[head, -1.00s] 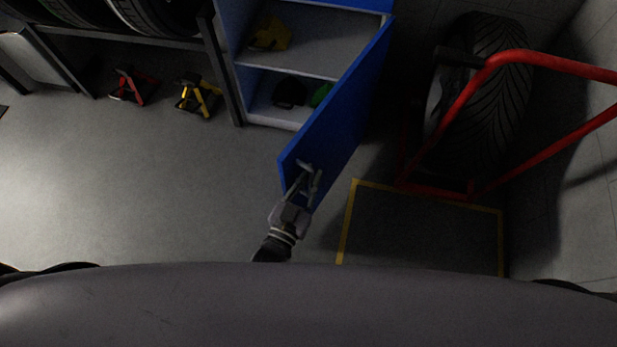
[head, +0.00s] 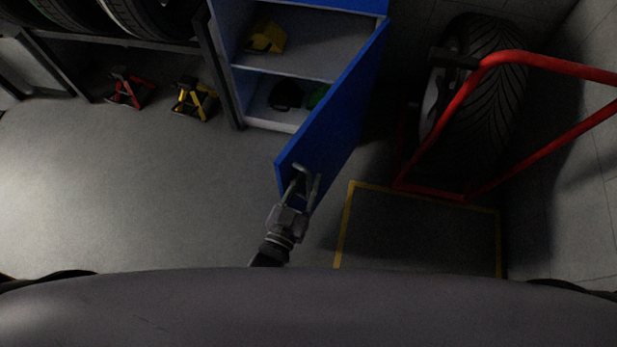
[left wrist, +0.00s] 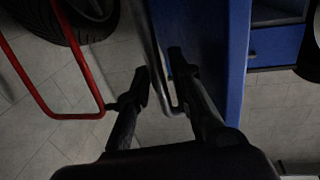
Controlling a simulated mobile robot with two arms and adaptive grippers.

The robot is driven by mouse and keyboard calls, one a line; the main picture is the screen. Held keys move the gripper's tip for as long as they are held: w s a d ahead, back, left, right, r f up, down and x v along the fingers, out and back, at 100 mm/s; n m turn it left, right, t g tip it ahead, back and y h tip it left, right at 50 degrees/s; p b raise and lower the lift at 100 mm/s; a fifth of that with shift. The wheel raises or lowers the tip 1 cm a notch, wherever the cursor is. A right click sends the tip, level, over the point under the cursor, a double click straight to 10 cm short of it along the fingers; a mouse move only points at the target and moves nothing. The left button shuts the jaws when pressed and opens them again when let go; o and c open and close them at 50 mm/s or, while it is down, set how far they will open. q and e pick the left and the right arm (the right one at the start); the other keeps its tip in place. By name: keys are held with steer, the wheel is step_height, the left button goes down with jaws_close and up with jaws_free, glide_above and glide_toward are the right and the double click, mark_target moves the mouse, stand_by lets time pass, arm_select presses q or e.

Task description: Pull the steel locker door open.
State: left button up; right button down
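The steel locker door (head: 334,122) is blue and stands swung well out from the locker (head: 303,63), so the shelves inside show. In the left wrist view the door (left wrist: 238,75) is a blue panel seen almost edge-on. Its grey bar handle (left wrist: 158,48) runs down between my fingers. My left gripper (head: 300,185) is at the handle near the door's free edge; in the left wrist view its fingertips (left wrist: 160,75) lie close on both sides of the bar, apparently closed on it. My right gripper is not in view.
A red tubular frame (head: 532,62) with a large tire (head: 492,105) stands right of the door. A yellow-outlined floor area (head: 420,228) lies before it. Red (head: 128,88) and yellow (head: 194,98) stands sit by the tire rack at left. The floor left of the door is clear.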

arm_select(q)
steer(key=v, duration=1.1)
steer(key=shift+s, duration=0.25)
